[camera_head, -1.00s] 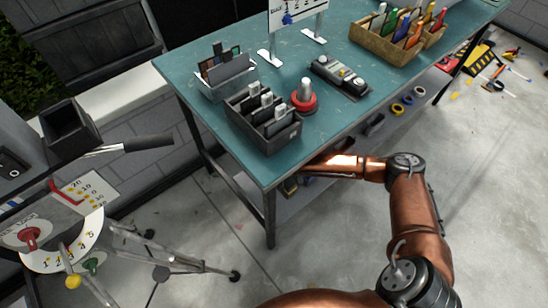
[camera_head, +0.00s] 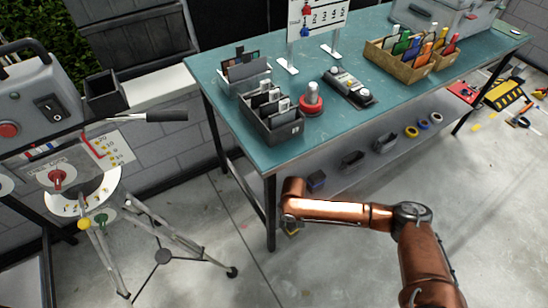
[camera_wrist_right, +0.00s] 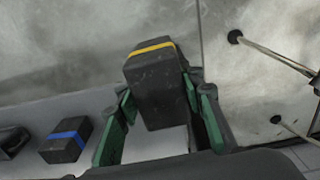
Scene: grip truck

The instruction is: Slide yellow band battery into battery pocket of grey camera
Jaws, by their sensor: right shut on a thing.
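The yellow band battery is a black block with a yellow stripe near one end. In the right wrist view, it (camera_wrist_right: 158,92) sits between the green fingers of my right gripper (camera_wrist_right: 163,98), which is shut on it. In the head view my right arm ends by the table's front corner, and its gripper is mostly hidden there. The grey camera (camera_head: 40,92) stands at the left on a tripod, with an open-topped black battery pocket (camera_head: 104,94) on its right side. My right gripper is well to the right of and below this pocket. My left gripper is not in view.
The teal table (camera_head: 220,80) carries a dark divided box (camera_head: 272,120) and other gear. A blue band battery (camera_wrist_right: 66,140) lies on its lower shelf. A table leg (camera_head: 270,215) is close to my right wrist. A handle (camera_head: 166,116) projects beside the pocket. Tripod legs spread on the floor.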

